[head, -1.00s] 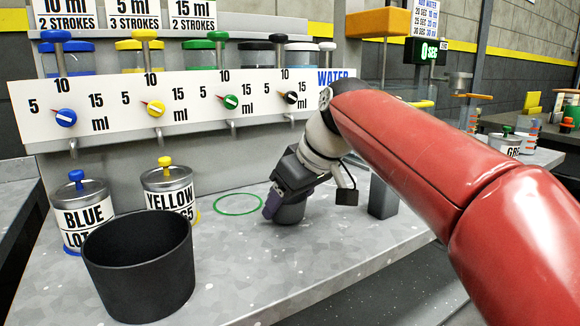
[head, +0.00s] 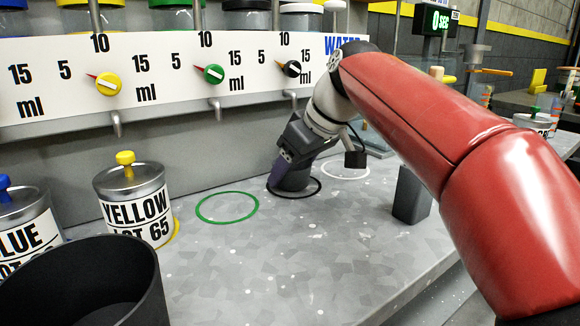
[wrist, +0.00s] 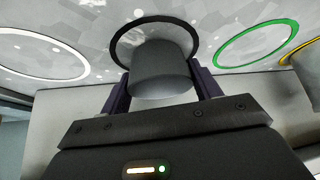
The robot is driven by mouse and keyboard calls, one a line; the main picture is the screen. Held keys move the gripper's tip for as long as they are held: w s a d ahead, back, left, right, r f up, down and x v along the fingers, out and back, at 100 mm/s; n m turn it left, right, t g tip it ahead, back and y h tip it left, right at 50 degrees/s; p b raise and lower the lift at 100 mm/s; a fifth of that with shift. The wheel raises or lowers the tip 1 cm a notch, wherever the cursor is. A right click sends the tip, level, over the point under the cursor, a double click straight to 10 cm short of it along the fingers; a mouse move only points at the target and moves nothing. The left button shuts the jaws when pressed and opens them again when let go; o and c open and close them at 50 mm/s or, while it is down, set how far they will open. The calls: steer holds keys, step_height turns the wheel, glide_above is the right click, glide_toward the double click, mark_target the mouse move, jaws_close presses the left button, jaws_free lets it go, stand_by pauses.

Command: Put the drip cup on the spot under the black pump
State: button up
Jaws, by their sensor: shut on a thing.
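The drip cup, a small dark grey cup (head: 296,183), is between the purple fingers of my gripper (head: 287,170), which is shut on it. The cup is over the black ring (head: 318,190) on the counter, which shows around it. In the wrist view the cup (wrist: 160,75) covers the near part of the black ring (wrist: 116,48). I cannot tell whether its base touches the counter. The black pump's dial (head: 291,69) is on the white panel above, with its nozzle (head: 292,100) behind my gripper.
A green ring (head: 201,210) lies to the left and a white ring (head: 345,177) to the right. The yellow can (head: 137,212), blue can (head: 25,235) and large dark pail (head: 150,295) stand left. A grey post (head: 411,195) stands right. The counter's front middle is clear.

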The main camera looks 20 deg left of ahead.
steer(key=shift+d+f, duration=0.1)
steer(key=shift+f, duration=0.05)
steer(key=o, duration=1)
steer(key=shift+r, duration=0.4)
steer(key=p+v, duration=0.3)
steer(key=v, duration=0.8)
steer(key=shift+d+r, duration=0.2)
steer(key=shift+s, duration=0.1)
